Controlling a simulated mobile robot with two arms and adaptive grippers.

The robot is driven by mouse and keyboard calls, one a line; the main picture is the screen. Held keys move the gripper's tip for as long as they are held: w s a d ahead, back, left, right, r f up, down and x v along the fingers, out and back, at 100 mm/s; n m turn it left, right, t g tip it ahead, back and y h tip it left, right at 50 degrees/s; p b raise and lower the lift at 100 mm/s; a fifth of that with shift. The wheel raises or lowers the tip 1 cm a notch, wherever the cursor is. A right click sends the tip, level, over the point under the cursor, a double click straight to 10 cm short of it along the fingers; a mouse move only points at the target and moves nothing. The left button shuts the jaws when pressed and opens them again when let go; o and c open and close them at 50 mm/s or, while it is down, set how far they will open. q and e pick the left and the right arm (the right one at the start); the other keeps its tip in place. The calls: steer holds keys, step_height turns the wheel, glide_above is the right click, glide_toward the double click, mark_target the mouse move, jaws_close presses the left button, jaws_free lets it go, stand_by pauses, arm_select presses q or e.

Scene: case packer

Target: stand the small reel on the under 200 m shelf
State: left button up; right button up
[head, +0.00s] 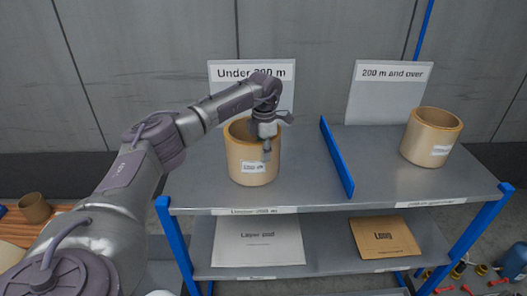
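A tan reel (248,172) with a white label stands upright on the left part of the top shelf (310,180), in front of the "Under 200 m" sign (226,74). The label is too small to read surely. My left gripper (277,136) is at the right side of this reel's rim. Its fingers look spread, one hanging down in front of the reel's wall and one sticking out to the right. Contact with the wall cannot be told. A similar tan reel (429,140) stands on the right part, below the "200 m and over" sign (385,92). My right gripper is not in view.
A blue divider (337,158) splits the top shelf. The lower shelf holds a white "Layer pad" sheet (258,246) and a brown "Long" sheet (384,240). A brown cup-like piece (35,208) stands on a wooden surface at left. Small parts lie on the floor at lower right.

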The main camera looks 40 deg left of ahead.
arm_select(q)
steer(key=shift+o, duration=1.1)
